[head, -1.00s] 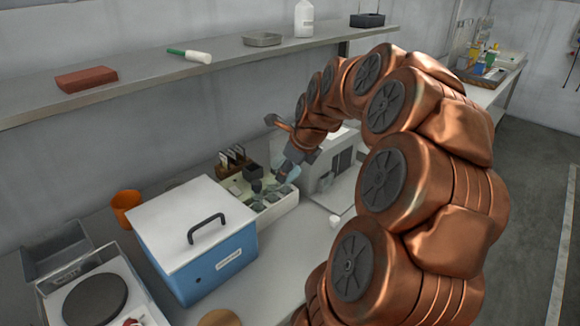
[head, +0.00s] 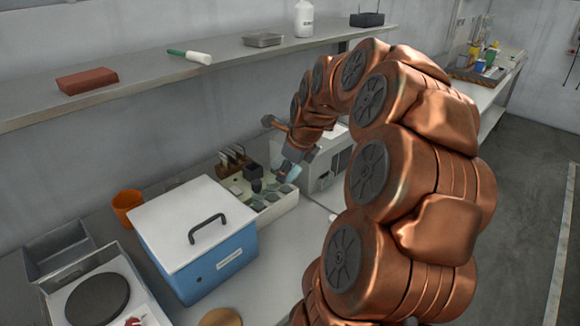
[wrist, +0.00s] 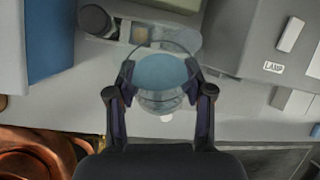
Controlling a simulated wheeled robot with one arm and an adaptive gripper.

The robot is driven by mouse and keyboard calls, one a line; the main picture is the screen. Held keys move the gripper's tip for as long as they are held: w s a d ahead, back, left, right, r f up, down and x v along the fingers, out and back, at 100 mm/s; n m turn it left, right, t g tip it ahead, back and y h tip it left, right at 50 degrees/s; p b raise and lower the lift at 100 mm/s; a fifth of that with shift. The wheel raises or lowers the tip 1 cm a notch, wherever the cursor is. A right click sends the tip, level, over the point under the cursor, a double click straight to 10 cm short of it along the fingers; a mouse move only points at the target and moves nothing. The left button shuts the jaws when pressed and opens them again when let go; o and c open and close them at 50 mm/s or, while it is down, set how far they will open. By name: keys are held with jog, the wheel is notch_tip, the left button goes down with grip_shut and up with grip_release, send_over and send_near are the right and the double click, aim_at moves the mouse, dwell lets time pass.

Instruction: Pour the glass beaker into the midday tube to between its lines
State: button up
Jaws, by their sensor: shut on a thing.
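My gripper (wrist: 160,95) is shut on the glass beaker (wrist: 161,102), with one dark finger on each side of its wall. The beaker is clear, and a blue liquid surface fills much of its round opening in the wrist view. In the head view the beaker (head: 289,171) is a small pale blue shape at the end of my arm, over the right part of a pale tray. I cannot make out a tube marked midday or its lines in either view.
The pale tray (head: 272,213) holds several small items. A blue box with a white lid (head: 195,225) stands left of it, an orange cup (head: 127,205) behind the box. A grey machine marked LAMP (wrist: 262,45) stands right. A shelf (head: 215,68) runs above.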

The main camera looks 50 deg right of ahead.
jog(key=shift+g+h+p, duration=0.4)
jog(key=shift+g+p, duration=0.7)
jog(key=shift+p, duration=0.7)
dwell(1.9)
jog(key=shift+w+f+n+g+h+b, duration=0.15)
jog(key=shift+g+h+b, duration=0.2)
jog(key=shift+g+b, duration=0.45)
jog(key=shift+n+g+h+b, duration=0.15)
jog(key=shift+g+h+b, duration=0.2)
jog(key=shift+g+b, duration=0.45)
dwell(1.9)
